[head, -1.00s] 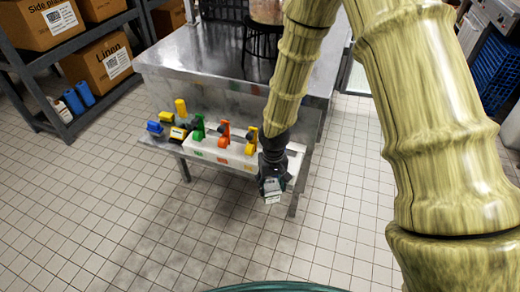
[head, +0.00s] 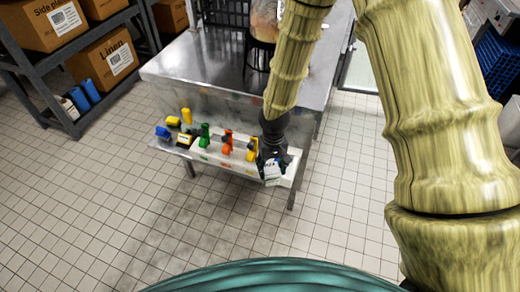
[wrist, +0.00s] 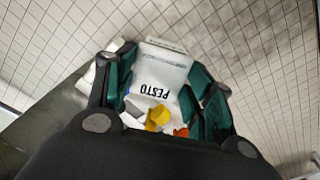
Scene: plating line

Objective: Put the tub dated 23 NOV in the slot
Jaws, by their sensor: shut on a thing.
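My gripper (head: 274,160) is shut on a white tub (head: 273,172) over the right end of the white rack (head: 230,165) on the table's low front ledge. In the wrist view the tub (wrist: 160,78) is between the dark green fingers of my gripper (wrist: 158,95), and its label reads PESTO, upside down in the picture. I cannot read a date on it. Green (head: 205,136), orange (head: 227,142) and yellow (head: 252,149) items stand along the rack. The slot cannot be made out; my gripper and the tub cover the rack's right end.
Yellow and blue items (head: 163,132) stand at the ledge's left end. The steel table top (head: 220,62) rises behind the ledge. A shelf with boxes (head: 104,58) stands at the left. The tiled floor in front is clear.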

